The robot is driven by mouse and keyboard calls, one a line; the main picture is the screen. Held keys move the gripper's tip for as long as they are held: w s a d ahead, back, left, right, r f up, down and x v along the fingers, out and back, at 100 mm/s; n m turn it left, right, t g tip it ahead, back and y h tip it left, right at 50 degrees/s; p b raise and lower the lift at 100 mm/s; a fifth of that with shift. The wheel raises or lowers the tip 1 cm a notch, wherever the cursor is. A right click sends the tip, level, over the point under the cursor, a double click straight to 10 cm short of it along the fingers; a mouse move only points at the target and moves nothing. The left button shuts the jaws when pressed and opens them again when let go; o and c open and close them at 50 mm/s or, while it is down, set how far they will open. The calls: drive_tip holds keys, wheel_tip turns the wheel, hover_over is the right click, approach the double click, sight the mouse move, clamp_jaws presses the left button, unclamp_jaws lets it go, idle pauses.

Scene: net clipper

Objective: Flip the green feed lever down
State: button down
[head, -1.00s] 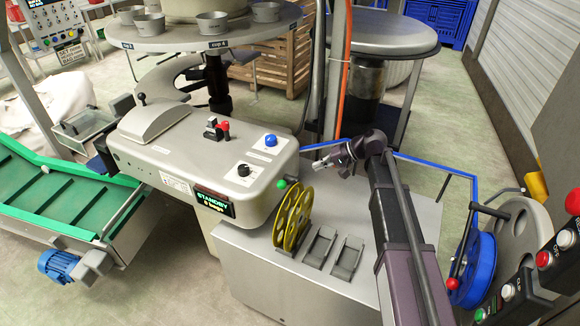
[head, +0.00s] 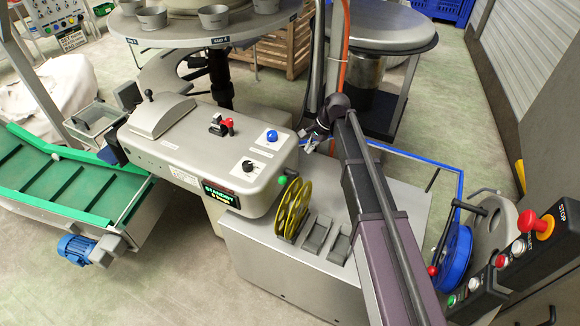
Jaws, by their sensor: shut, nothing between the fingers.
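The green-knobbed lever (head: 282,180) sticks out from the right end of the grey clipper machine (head: 185,150), just above the yellow reel (head: 293,208). My gripper (head: 306,149) is shut and empty. In the picture it is above and to the right of the green knob, near the machine's right end, with a visible gap between them. The fingertips are small and dark here. The lever's shaft is mostly hidden.
The machine top has a blue button (head: 271,136), a black knob (head: 248,166) and a red-tipped lever (head: 228,123). The display (head: 221,194) reads STANDBY. A grey post stands behind my gripper. A blue reel (head: 455,258) and red stop button (head: 535,224) are at right.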

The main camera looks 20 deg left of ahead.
drive_tip(key=shift+r+m, duration=0.25)
drive_tip(key=shift+m, duration=0.05)
drive_tip(key=shift+f, duration=0.15)
drive_tip(key=b+x, duration=0.9)
drive_tip(key=x, duration=0.1)
drive_tip(key=shift+w+d+f, duration=0.1)
drive_tip(key=shift+w, duration=0.1)
drive_tip(key=shift+s+a+f+b, duration=0.45)
drive_tip(key=shift+s+a+b, duration=0.1)
drive_tip(key=shift+s, duration=0.15)
drive_tip(key=shift+s+a+f+b, duration=0.4)
drive_tip(key=shift+s+a+b, duration=0.15)
drive_tip(key=shift+s, duration=0.15)
